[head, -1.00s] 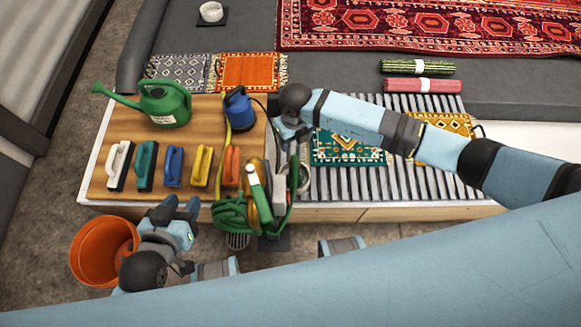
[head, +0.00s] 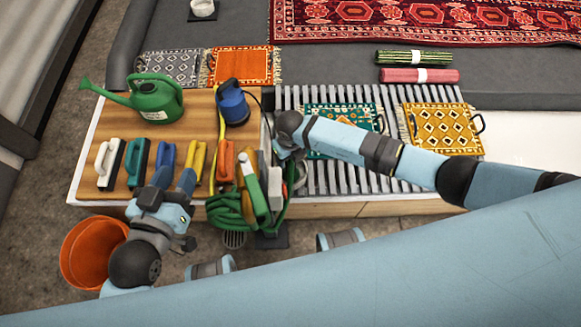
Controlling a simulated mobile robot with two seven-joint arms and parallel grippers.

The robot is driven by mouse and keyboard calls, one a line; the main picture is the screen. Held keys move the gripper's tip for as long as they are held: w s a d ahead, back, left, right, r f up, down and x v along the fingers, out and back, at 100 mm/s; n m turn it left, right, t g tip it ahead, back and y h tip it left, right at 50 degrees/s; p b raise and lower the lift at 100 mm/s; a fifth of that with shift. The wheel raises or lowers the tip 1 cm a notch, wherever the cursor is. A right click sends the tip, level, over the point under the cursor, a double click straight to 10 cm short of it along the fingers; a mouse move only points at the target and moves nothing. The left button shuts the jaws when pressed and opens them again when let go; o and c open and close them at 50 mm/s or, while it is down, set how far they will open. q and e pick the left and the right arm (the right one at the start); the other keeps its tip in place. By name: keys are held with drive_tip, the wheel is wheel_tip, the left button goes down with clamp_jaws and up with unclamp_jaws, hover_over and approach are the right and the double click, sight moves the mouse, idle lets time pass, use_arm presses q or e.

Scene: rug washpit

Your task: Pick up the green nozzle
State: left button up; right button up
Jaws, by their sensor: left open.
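The green nozzle (head: 257,197) stands tilted among other nozzles at the front edge of the bench, above a coiled green hose (head: 229,207). Its lower end is hard to make out. My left gripper (head: 172,179) is open and empty, to the left of the nozzle, over the front ends of the blue and yellow brushes. My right gripper (head: 288,156) is just right of and behind the nozzles; its fingers are partly hidden, so its opening is unclear.
White (head: 109,163), teal (head: 137,161), blue (head: 166,156), yellow (head: 196,160) and orange (head: 225,161) brushes stand in a row. A green watering can (head: 155,98) and blue pump (head: 232,103) are behind. An orange bucket (head: 88,255) stands on the floor. Slatted rack (head: 330,178) lies right.

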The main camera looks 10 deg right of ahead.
drive_tip(key=shift+f, duration=0.3)
drive_tip(key=c, duration=1)
drive_tip(key=shift+r, duration=0.1)
drive_tip(key=shift+r, duration=0.1)
